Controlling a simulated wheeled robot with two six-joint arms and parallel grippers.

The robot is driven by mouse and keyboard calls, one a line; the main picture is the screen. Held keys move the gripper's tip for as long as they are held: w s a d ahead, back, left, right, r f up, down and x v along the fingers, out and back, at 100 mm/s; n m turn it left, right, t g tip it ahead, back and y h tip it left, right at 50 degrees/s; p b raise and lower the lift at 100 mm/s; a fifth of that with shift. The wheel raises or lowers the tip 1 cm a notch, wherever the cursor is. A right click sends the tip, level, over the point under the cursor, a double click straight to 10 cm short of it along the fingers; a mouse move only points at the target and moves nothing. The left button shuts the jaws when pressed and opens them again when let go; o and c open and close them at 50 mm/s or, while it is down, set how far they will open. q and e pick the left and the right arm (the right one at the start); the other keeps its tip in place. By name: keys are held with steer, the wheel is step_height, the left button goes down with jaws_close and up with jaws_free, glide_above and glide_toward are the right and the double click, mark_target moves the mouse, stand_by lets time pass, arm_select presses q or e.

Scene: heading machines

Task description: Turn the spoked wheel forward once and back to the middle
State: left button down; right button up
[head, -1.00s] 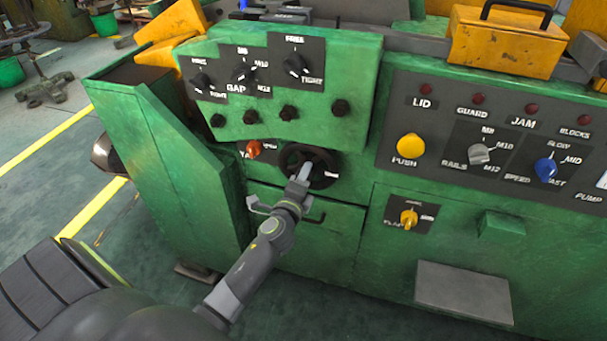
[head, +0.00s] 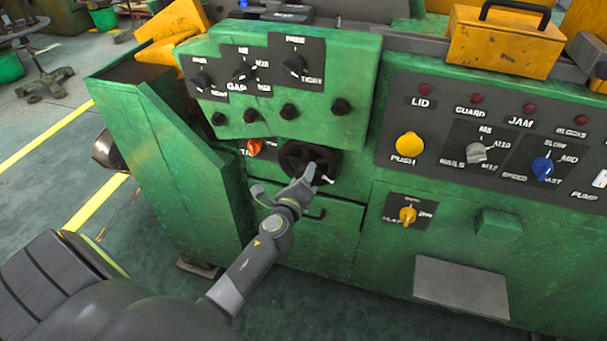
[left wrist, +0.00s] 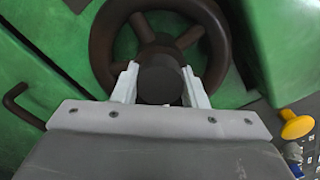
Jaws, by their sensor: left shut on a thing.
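The spoked wheel (head: 299,156) is dark, with several spokes, on the green machine front below the knob panel. In the left wrist view the wheel (left wrist: 98,45) fills the upper middle. My left gripper (head: 311,174) is at the wheel's lower right part. In the left wrist view its two pale fingers (left wrist: 160,84) sit on either side of a round dark handle (left wrist: 160,76) in front of the wheel and are shut on it. The gripper hides part of the wheel in the head view. My right gripper is not in view.
An orange knob (head: 254,147) is just left of the wheel. A handle (head: 315,215) on the green door is below it. A yellow knob (head: 408,215) is to the right. The knob panel (head: 310,115) overhangs above. Open floor (head: 60,190) lies at left.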

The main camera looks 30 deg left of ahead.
arm_select(q)
steer(key=shift+f, duration=0.1)
steer(key=c, duration=0.9)
jaws_free()
steer(key=shift+o, duration=0.2)
steer(key=b+v, duration=0.1)
steer(key=v, duration=1.6)
steer(key=shift+s+d, duration=0.2)
